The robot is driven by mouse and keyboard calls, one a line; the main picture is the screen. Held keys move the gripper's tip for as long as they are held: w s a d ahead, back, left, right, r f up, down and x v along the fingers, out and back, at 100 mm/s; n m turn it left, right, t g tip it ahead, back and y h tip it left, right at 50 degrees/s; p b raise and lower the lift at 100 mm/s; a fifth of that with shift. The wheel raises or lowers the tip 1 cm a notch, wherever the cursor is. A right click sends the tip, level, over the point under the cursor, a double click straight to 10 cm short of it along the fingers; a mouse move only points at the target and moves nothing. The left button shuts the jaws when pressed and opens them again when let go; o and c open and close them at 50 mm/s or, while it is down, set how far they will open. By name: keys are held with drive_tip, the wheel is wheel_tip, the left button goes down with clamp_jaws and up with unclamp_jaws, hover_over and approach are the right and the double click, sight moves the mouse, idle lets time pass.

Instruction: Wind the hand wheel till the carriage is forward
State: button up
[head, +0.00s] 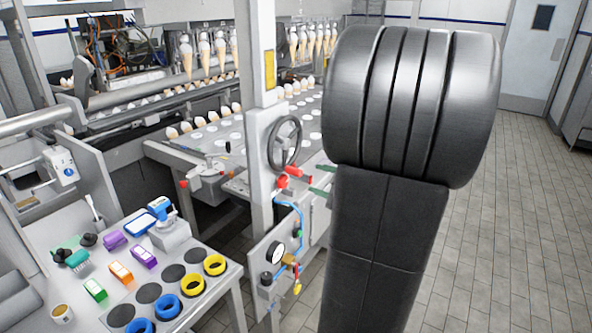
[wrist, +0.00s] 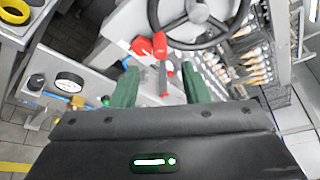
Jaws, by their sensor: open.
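The hand wheel (head: 271,148), a dark spoked ring, stands beside the pale upright post in the head view. In the wrist view the wheel (wrist: 197,11) is at the top, beyond my fingertips. My gripper (wrist: 159,70) is open, its two green fingers apart. A red-ended handle (wrist: 160,46) shows beyond the gap between them, with another red knob (wrist: 143,45) beside it. In the head view my gripper (head: 321,180) is just right of the red handle (head: 293,171), mostly hidden by my arm. The carriage may be the plate with round holes (head: 228,134); I cannot tell its position.
A pressure gauge (head: 276,252) and blue hose (head: 300,217) are below the wheel. The pale post (head: 261,100) stands close left of it. A bench (head: 226,272) with coloured parts is at the lower left. Tiled floor (head: 500,210) is clear at right.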

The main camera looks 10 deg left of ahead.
sight(299, 174)
drive_tip(key=p+x, duration=0.2)
drive_tip(key=x, duration=0.8)
drive_tip(key=shift+w, duration=0.15)
clamp_jaws()
